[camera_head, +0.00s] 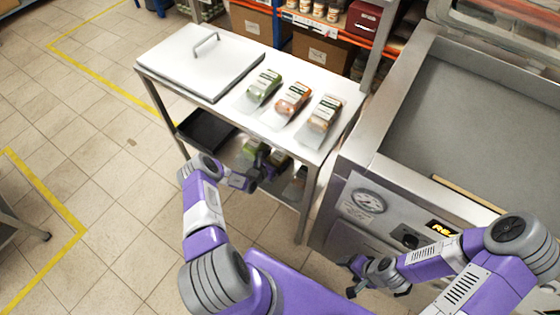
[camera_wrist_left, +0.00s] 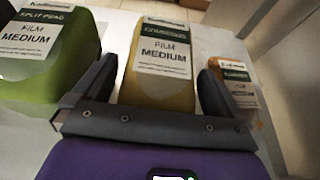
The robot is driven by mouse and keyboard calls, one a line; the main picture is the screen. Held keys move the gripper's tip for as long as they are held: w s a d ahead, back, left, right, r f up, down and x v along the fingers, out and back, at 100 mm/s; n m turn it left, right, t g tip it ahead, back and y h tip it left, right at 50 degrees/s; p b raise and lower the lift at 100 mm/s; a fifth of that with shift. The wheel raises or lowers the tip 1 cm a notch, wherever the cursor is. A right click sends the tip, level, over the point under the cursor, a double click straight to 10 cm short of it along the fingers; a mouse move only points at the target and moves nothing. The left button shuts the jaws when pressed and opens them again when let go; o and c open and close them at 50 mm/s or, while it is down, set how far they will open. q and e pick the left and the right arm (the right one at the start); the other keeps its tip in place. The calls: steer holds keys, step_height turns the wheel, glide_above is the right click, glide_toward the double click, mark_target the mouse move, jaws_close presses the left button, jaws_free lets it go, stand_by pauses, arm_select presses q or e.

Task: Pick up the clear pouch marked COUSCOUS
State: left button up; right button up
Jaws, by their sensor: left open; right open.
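In the left wrist view, a yellow pouch (camera_wrist_left: 160,60) lies in the middle with a white and dark green label; its name is blurred but looks like COUSCOUS. My left gripper (camera_wrist_left: 155,88) is open, with one finger on each side of this pouch's near part; I cannot tell whether they touch it. In the head view my left gripper (camera_head: 262,168) reaches into the lower shelf of the steel table, and the yellow pouch (camera_head: 281,158) shows only partly behind it. My right gripper (camera_head: 352,277) is open and empty, low in front of the steel machine.
A green SPLIT PEAS pouch (camera_wrist_left: 50,60) lies left of the yellow one, and an orange-brown pouch (camera_wrist_left: 235,85) lies right. A black tray (camera_head: 206,130) sits on the shelf's left.

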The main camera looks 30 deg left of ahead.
arm_select(q)
steer(key=shift+b+x, duration=0.3)
steer(key=shift+x, duration=0.75)
